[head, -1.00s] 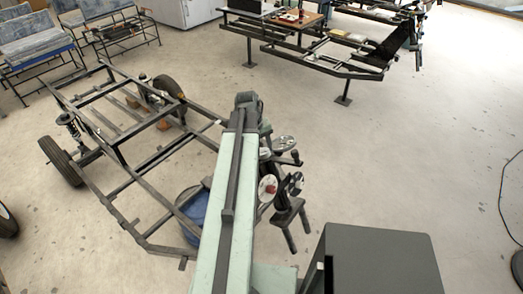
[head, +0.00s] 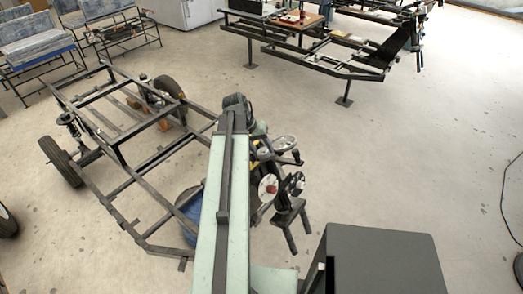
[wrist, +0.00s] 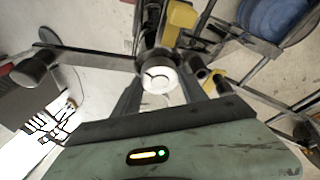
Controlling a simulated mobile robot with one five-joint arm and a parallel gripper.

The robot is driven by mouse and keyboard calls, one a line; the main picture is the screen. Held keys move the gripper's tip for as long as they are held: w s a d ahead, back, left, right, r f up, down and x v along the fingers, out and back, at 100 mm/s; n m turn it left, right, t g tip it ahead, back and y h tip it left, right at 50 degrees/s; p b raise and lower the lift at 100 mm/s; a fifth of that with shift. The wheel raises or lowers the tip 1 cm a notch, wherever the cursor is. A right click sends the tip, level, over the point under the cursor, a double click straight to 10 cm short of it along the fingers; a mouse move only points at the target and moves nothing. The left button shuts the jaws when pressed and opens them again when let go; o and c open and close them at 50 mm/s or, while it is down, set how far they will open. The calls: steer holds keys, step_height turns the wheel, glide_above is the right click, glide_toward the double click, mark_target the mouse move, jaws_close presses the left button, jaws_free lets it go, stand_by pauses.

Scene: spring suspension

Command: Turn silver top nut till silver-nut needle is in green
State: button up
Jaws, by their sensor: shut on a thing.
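In the wrist view, a pale silver round top nut (wrist: 158,79) with a dark curved line on its face sits between the two fingers of my gripper (wrist: 160,92). The fingers are closed on its sides. In the head view, my arm hides the gripper and the nut. Round dial-like discs show beside my arm: a pale one with a red centre (head: 268,186), a dark one with light marks (head: 292,184) and a grey one higher up (head: 285,143). No needle or green zone can be read clearly.
In the wrist view, a dark bar with a round knob (wrist: 35,69) reaches left, and yellow parts (wrist: 180,20) stand behind the nut. In the head view, a wheeled frame (head: 125,150) and blue drum (head: 190,210) lie left. A dark cabinet (head: 385,260) stands front right. Floor to the right is open.

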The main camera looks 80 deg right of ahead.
steer(key=shift+w+a+f+m, duration=0.1)
steer(key=shift+w+m, duration=0.05)
steer(key=shift+m, duration=0.65)
steer(key=shift+g, duration=0.3)
steer(key=o, duration=1.4)
steer(key=shift+w+r+p, duration=0.1)
steer(key=shift+r+p, duration=0.2)
steer(key=shift+r, duration=0.25)
steer(key=p+v, duration=0.6)
steer(key=shift+w+a+r, duration=0.1)
steer(key=shift+w+r, duration=0.15)
steer(key=shift+r, duration=0.05)
